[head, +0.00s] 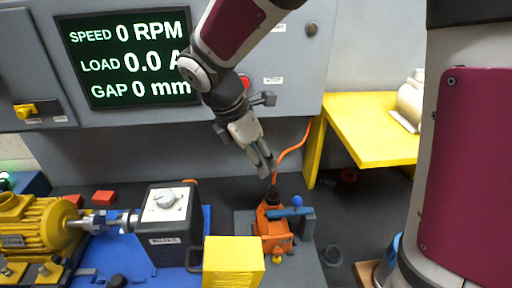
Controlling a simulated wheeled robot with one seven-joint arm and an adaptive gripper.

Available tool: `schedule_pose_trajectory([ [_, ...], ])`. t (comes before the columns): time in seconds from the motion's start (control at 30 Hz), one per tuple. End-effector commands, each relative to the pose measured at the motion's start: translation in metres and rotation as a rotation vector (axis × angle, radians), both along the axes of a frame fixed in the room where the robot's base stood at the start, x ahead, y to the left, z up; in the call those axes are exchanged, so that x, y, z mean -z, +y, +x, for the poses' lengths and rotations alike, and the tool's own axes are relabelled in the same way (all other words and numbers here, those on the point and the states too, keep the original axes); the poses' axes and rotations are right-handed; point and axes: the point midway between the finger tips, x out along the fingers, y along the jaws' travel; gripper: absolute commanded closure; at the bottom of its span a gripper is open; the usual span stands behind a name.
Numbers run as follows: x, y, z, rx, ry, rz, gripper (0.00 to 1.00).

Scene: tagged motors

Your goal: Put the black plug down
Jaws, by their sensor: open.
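A small black plug (272,193) with an orange cable (291,150) stands at the top of an orange unit (271,226). Whether it is seated in the unit or only rests on it, I cannot tell. My gripper (264,168) is just above the plug, pointing down, with its fingers open. The fingertips look a little apart from the plug, and nothing shows between them. The orange cable passes close to the right of the fingers.
A blue-handled clamp (296,212) stands beside the orange unit. A yellow block (233,262) is in front, and a dark box with a dial (167,222) and a yellow motor (38,224) stand left. A yellow table (371,130) is at right. The panel screen (128,58) reads zeros.

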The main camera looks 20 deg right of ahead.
Motion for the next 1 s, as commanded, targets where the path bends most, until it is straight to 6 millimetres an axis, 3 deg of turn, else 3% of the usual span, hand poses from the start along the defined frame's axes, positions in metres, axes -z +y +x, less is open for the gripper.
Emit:
schedule_pose_trajectory([
  [0.17, -0.026, -0.013, -0.021, 0.198, -0.106, 0.078, 0.56],
  [0.3, -0.055, -0.028, -0.054, 0.503, -0.254, 0.203, 0.56],
  [0.53, -0.087, -0.043, -0.111, 1.026, -0.469, 0.444, 0.56],
  [0.8, -0.101, -0.045, -0.159, 1.501, -0.610, 0.700, 0.56],
  [1.0, -0.102, -0.044, -0.170, 1.624, -0.635, 0.770, 0.56],
])
